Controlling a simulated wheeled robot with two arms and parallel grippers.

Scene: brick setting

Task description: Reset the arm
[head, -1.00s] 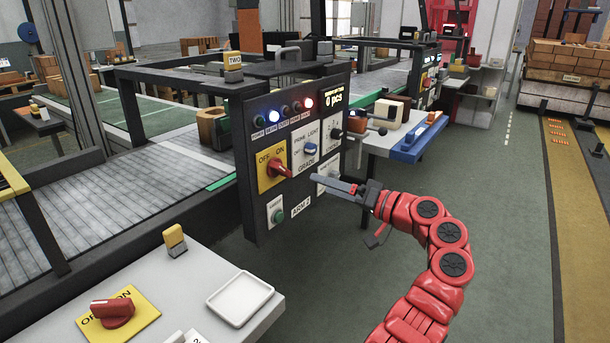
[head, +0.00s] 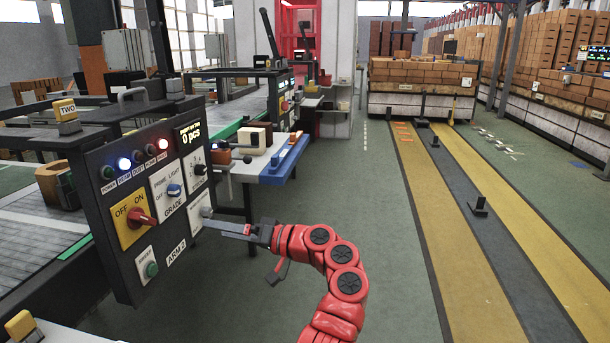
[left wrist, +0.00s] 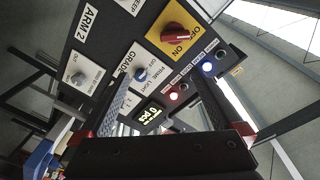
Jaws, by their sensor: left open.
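The dark ARM 2 control panel (head: 122,240) stands at the left in the head view. It carries a red OFF/ON switch (head: 141,216) on a yellow plate, a blue knob (head: 173,190), a black knob (head: 200,169) and a green button (head: 152,269). My left gripper (head: 222,227), on the red arm, is empty in front of the panel's lower right part. In the left wrist view its two fingers (left wrist: 165,82) are apart, with the red switch (left wrist: 175,32) and blue knob (left wrist: 140,75) beyond them. Contact with the panel cannot be told. My right gripper is out of view.
The panel's display (head: 190,132) reads 0 pcs; a blue and a red lamp are lit. A white side table (head: 245,172) with a blue tray (head: 286,160) stands behind my gripper. Green floor (head: 390,250) lies open to the right, with brick stacks (head: 420,75) far back.

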